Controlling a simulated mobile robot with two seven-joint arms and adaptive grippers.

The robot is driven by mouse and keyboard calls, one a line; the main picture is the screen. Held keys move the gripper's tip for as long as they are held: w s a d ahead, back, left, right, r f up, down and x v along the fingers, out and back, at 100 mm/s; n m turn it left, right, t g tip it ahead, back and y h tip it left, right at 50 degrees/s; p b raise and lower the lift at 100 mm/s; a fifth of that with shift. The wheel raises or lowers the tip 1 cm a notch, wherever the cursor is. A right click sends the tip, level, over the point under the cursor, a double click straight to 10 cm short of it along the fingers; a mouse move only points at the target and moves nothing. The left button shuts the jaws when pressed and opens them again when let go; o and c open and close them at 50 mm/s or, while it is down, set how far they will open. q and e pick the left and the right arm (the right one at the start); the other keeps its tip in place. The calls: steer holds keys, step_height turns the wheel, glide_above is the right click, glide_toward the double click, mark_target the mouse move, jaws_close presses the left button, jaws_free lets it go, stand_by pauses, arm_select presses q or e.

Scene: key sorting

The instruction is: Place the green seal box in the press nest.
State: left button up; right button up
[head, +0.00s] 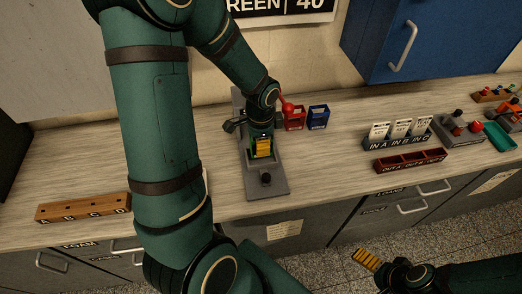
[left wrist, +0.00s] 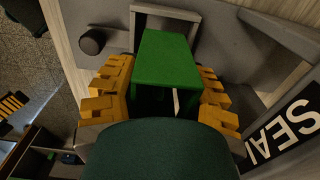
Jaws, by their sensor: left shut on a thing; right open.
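The green seal box (left wrist: 168,58) sits between the yellow fingers of my left gripper (left wrist: 165,95), which is shut on it. In the head view my left gripper (head: 262,147) is over the grey press (head: 270,188), and the box is mostly hidden there. In the left wrist view a grey raised frame, apparently the press nest (left wrist: 165,11), shows just beyond the box's far end. I cannot tell whether the box touches it. My right gripper (head: 367,259) is open and empty, low in front of the counter over the floor.
A red bin (head: 294,118) and a blue bin (head: 318,117) stand right of the press. A wooden block marked with letters (head: 83,208) lies at left. A dark red tray (head: 410,160) and card holders (head: 400,133) stand at right. The counter between is clear.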

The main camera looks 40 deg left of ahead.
arm_select(q)
steer(key=shift+f+b, duration=0.35)
steer(key=shift+f, duration=1.25)
steer(key=shift+f, duration=0.15)
steer(key=o, duration=1.1)
steer(key=shift+c, duration=0.2)
steer(key=shift+r, duration=0.6)
step_height(320, 180, up, 11)
steer(key=p, duration=0.3)
steer(key=shift+r, duration=0.1)
